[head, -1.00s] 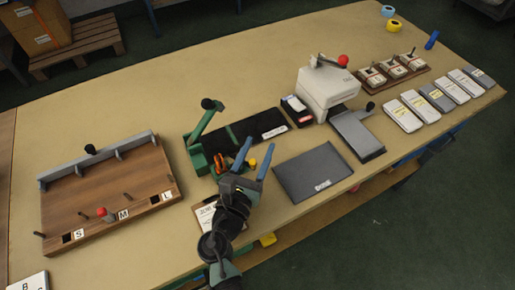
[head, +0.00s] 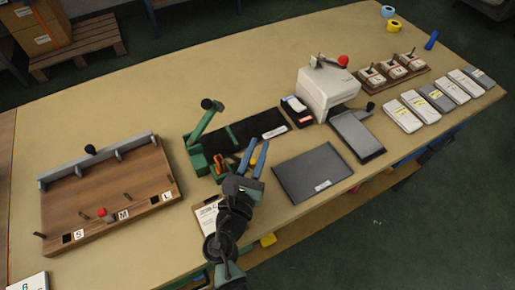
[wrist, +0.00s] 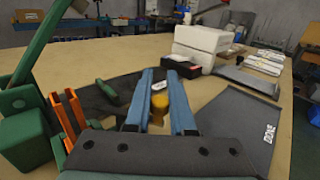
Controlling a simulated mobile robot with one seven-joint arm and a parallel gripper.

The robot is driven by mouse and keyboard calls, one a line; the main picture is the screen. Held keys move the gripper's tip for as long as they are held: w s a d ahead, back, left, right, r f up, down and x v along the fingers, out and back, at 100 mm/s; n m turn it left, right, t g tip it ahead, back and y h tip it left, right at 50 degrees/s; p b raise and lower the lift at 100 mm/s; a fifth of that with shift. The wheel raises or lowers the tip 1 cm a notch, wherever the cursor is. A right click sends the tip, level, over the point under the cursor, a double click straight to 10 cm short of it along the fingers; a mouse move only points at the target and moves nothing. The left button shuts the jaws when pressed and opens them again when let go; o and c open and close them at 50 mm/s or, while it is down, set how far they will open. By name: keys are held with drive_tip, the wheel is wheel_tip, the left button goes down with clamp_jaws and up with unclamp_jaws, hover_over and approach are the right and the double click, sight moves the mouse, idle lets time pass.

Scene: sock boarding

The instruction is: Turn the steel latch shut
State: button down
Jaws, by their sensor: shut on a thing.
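My gripper (head: 253,157) is in front of the green press (head: 197,150), with its two blue fingers on either side of a yellow knob (wrist: 158,106). In the wrist view, the fingers (wrist: 160,100) are shut on the yellow knob, which stands upright between them. I see no bare steel latch; any steel part under the knob is hidden by my gripper, and I cannot tell how far it is turned. The orange jaws (head: 219,165) of the press are just left of my fingers, and its green lever (head: 205,118) leans up with a black ball on top.
A black mat (head: 245,130) with a green-handled tool (wrist: 108,92) lies behind. A grey plate (head: 312,172) lies to the right, beside a white machine (head: 328,87). A wooden board (head: 105,200) with a red knob is at left. A clipboard (head: 207,213) lies beside my arm.

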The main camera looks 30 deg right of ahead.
drive_tip(key=n+t+y, duration=0.1)
drive_tip(key=w+n+t+y, duration=0.1)
drive_tip(key=y, duration=0.1)
drive_tip(key=shift+d+f+n+b, duration=0.1)
drive_tip(key=shift+n+b, duration=0.2)
drive_tip(key=shift+b, duration=0.05)
drive_tip(key=n+t+y+b, duration=0.1)
drive_tip(key=y, duration=0.1)
drive_tip(key=w+n+t+y+b, duration=0.1)
drive_tip(key=n+y, duration=0.1)
drive_tip(key=y, duration=0.1)
drive_tip(key=shift+w+n+y, duration=0.15)
drive_tip(key=shift+n+y, duration=0.15)
drive_tip(key=n+y, duration=0.1)
drive_tip(key=y, duration=0.1)
drive_tip(key=w+n+y+b, duration=0.1)
drive_tip(key=n+y, duration=0.1)
drive_tip(key=y, duration=0.1)
drive_tip(key=shift+w+a+n+y+b, duration=0.15)
drive_tip(key=shift+a+n+y+b, duration=0.15)
drive_tip(key=shift+a+b, duration=0.05)
drive_tip(key=shift+w+a+n+y+b, duration=0.15)
drive_tip(key=shift+n+y, duration=0.2)
drive_tip(key=shift+y, duration=0.2)
drive_tip(key=shift+w+a+n+y+b, duration=0.15)
drive_tip(key=shift+n+y, duration=0.2)
drive_tip(key=shift+y, duration=0.2)
drive_tip(key=shift+s+y, duration=0.1)
drive_tip(key=shift+y, duration=0.2)
